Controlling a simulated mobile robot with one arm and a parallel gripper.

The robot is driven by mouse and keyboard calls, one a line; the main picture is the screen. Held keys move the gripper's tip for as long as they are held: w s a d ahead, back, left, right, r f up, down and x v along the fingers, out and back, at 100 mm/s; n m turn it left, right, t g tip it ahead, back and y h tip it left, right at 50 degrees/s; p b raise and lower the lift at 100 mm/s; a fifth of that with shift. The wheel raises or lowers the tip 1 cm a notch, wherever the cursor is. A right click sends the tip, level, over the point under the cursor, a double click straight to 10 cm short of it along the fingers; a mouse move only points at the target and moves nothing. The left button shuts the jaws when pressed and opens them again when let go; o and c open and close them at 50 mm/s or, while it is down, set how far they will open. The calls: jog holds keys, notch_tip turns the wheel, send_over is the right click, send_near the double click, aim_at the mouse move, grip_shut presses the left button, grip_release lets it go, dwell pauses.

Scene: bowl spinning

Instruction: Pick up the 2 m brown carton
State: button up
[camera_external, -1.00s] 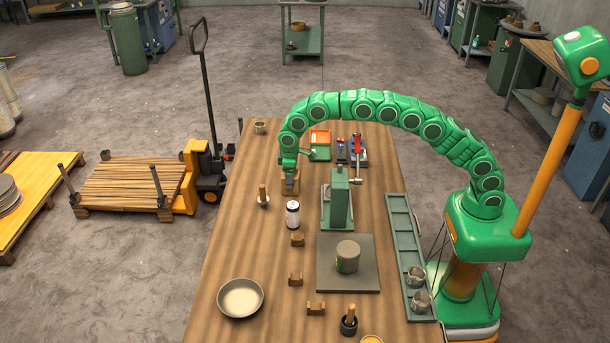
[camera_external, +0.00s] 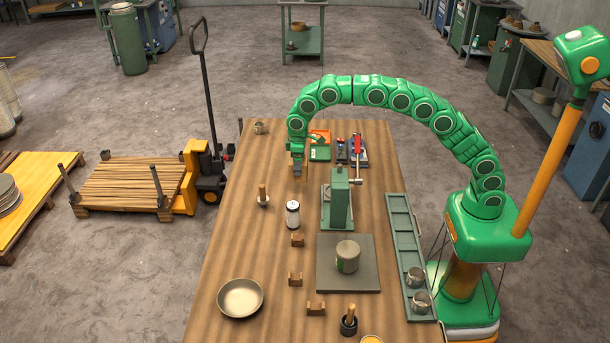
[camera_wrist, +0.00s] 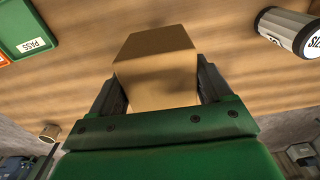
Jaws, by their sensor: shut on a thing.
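The brown carton (camera_wrist: 156,68) is a small tan box, held between the two dark fingers of my gripper (camera_wrist: 158,90) in the wrist view. In the external view the carton (camera_external: 297,170) shows below my gripper (camera_external: 297,158), over the far part of the wooden table (camera_external: 250,230). My gripper is shut on the carton. It appears to be held above the tabletop, but the exact gap is hard to tell. Any lettering on the carton is not readable.
A white can (camera_external: 293,214) and a wooden-handled tool (camera_external: 263,197) stand nearer on the table. A green press (camera_external: 338,205) stands to the right. Orange and green trays (camera_external: 319,152) lie just right of the carton. A bowl (camera_external: 240,298) sits at the near left.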

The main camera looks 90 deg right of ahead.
jog(key=s+r, duration=0.6)
jog(key=s, duration=0.4)
jog(key=shift+s+a, duration=0.35)
jog(key=shift+a, duration=0.1)
